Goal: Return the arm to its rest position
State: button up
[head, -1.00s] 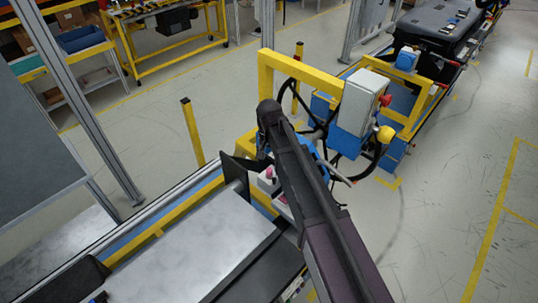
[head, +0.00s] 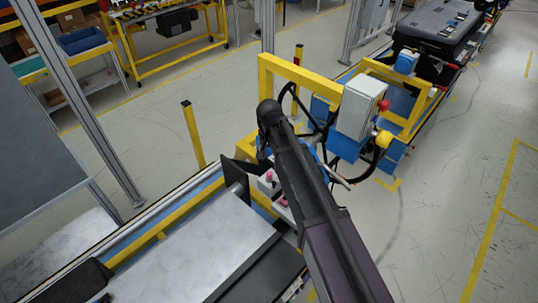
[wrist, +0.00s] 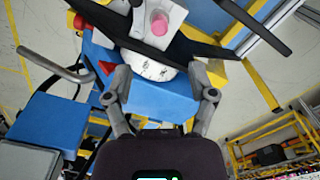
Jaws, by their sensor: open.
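My gripper (wrist: 160,82) shows in the wrist view with its two grey fingers spread apart and nothing held between them. Beyond the fingers are a white rounded part (wrist: 150,68) and a blue body (wrist: 155,98). I cannot tell whether the fingers touch either. In the head view my dark arm (head: 305,185) reaches up from the bottom right to a raised joint. My gripper is not clearly visible there, hidden by the arm and equipment.
A grey control box (head: 358,105) with a red button stands by a yellow frame (head: 300,72) right of the arm. A conveyor (head: 185,255) lies at lower left, and a yellow post (head: 193,135) stands behind it. The floor at right is clear.

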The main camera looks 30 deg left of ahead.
dwell(0.4)
jog(key=d+f+m+b, duration=0.1)
jog(key=d+f+b, duration=0.2)
jog(key=d, duration=0.9)
jog(key=w+d+f+b, duration=0.1)
jog(key=d+f+b, duration=0.3)
jog(key=d, duration=0.9)
jog(key=d+f+m+b, duration=0.1)
jog(key=d+f+b, duration=0.2)
jog(key=d, duration=0.9)
jog(key=s+d+f+b, duration=0.1)
jog(key=s+d+b, duration=0.1)
jog(key=d, duration=0.4)
jog(key=s+d+f+b, duration=0.1)
jog(key=s+d+f, duration=0.1)
jog(key=d, duration=0.4)
jog(key=shift+s+d+f+m+b, duration=0.3)
jog(key=shift+s+m+b, duration=0.1)
jog(key=shift+s, duration=0.1)
